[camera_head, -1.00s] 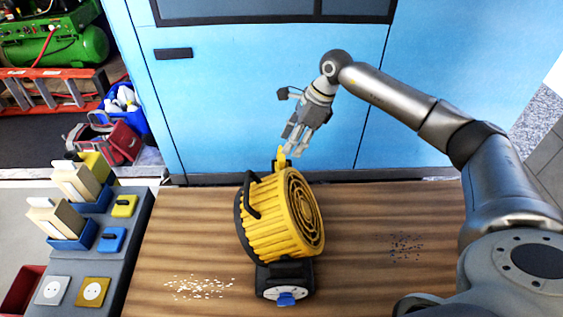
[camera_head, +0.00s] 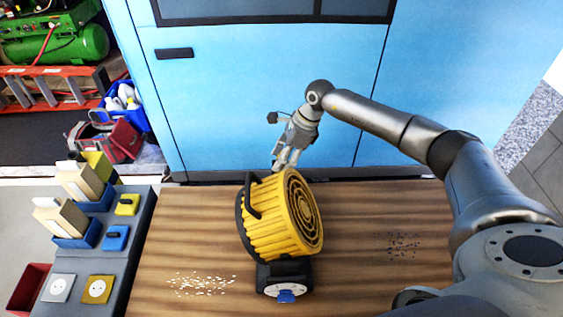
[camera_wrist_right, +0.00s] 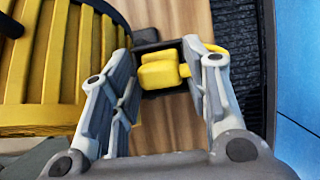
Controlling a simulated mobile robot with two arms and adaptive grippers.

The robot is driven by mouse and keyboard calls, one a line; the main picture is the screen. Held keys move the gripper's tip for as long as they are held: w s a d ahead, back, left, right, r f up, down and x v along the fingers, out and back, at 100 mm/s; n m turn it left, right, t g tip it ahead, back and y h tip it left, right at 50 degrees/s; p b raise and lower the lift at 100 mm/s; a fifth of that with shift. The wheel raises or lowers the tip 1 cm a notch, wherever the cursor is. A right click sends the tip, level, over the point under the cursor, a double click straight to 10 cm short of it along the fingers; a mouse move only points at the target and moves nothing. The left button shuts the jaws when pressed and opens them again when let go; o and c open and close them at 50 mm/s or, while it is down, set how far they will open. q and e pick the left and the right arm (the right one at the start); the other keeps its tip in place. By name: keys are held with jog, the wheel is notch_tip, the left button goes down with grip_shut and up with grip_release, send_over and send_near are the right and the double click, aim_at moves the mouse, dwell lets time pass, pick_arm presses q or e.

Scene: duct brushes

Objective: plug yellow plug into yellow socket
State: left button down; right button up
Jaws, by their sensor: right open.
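The yellow plug (camera_wrist_right: 158,72) shows in the right wrist view, between the spread fingers of my right gripper (camera_wrist_right: 158,55), with a yellow cord leading off to the right. In the head view, my right gripper (camera_head: 281,164) points down at the back edge of the table, just behind the yellow fan, and hides the plug. The fingers are open; I cannot tell whether one touches the plug. The yellow socket (camera_head: 98,289), a yellow frame with a white round insert, sits on the grey panel at the lower left. My left gripper is not in view.
The yellow drum-shaped fan (camera_head: 272,222) stands mid-table, close to the gripper. A white socket (camera_head: 58,288) lies left of the yellow one. Yellow (camera_head: 126,204) and blue (camera_head: 116,237) switches and blue bins (camera_head: 80,238) are behind them. The wooden table (camera_head: 370,215) has free room.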

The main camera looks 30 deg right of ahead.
jog(key=c, duration=0.7)
jog(key=shift+r, duration=0.1)
notch_tip(320, 180, up, 9)
jog(key=shift+r+b, duration=0.1)
jog(key=shift+b, duration=1.15)
jog(key=shift+r, duration=0.35)
